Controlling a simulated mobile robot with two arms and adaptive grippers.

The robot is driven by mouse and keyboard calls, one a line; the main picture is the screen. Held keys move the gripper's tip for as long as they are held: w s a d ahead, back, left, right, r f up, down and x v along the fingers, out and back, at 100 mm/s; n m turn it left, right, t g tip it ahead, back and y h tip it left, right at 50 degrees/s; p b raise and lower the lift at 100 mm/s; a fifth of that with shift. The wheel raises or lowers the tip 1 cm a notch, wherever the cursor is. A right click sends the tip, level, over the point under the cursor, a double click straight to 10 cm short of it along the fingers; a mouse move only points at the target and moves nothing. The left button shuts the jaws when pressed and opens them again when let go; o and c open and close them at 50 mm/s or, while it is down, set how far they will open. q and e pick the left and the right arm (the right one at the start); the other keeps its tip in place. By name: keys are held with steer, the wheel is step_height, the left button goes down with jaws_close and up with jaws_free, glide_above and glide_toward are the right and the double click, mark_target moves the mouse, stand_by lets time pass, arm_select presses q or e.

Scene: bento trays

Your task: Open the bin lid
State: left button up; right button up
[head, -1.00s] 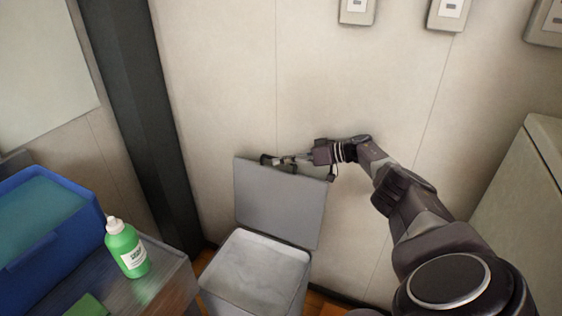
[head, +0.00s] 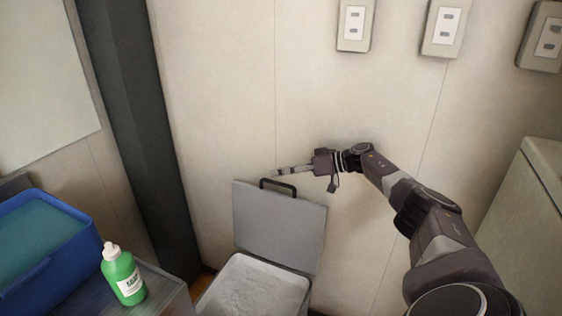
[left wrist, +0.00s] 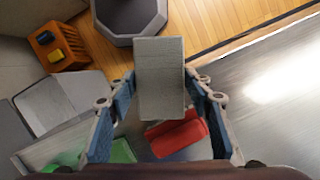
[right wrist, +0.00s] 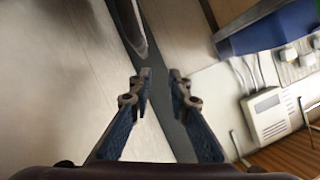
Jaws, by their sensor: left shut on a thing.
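The grey bin (head: 300,290) stands on the floor against the wall. Its grey lid (head: 278,222) is up, hinged at the bin's back edge and nearly upright, and the bin's pale inside shows. A dark handle (head: 279,184) sits on the lid's top edge. My right gripper (head: 276,171) is just above the handle and looks clear of it; in the right wrist view (right wrist: 160,84) its fingers are apart with nothing between them. My left gripper (left wrist: 159,85) is shut on a grey rectangular block (left wrist: 160,70). The left gripper is outside the head view.
A green bottle (head: 124,277) and a blue container (head: 45,262) are on the metal surface at the left. A dark pillar (head: 135,120) stands left of the bin. Wall outlets (head: 443,27) are above. A red object (left wrist: 178,136) lies below the held block in the left wrist view.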

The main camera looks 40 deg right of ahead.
steer(key=shift+r, duration=2.35)
arm_select(q)
steer(key=shift+r, duration=0.1)
